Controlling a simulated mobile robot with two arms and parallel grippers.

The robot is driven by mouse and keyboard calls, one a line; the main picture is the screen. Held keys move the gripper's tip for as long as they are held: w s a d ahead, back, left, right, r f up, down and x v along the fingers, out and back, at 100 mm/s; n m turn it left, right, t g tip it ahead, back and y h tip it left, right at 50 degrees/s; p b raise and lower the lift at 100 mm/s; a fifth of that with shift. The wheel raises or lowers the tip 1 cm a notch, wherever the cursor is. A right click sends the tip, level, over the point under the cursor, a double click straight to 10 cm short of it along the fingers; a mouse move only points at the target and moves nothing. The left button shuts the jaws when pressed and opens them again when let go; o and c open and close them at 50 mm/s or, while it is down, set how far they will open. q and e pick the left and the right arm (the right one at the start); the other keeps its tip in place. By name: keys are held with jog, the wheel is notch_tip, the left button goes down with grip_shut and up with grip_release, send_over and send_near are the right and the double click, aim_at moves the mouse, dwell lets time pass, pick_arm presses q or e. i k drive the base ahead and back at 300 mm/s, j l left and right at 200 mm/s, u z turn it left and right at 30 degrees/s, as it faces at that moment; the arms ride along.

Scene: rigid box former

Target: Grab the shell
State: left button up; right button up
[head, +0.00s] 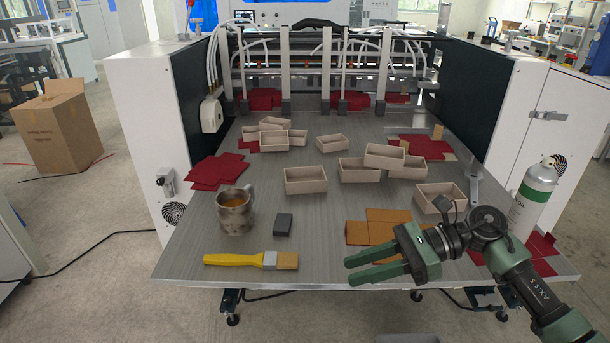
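Several beige open-topped box shells lie on the grey table. One shell (306,187) sits near the middle, and another shell (331,145) is behind it. A shell (358,176) stands to the right beside a group where one shell (384,161) leans on another. A cluster of shells (274,145) is at the back left. The nearest right shell (432,205) is partly hidden by my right arm. My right gripper (349,271) is open and empty at the table's front edge, in front of the shells. My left gripper is not in view.
Orange sheets (380,222) and red sheets (216,172) lie flat. A spray can (533,195) is at right. White machine housings flank the table.

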aim_at(299, 180)
jog(key=i, duration=1.25)
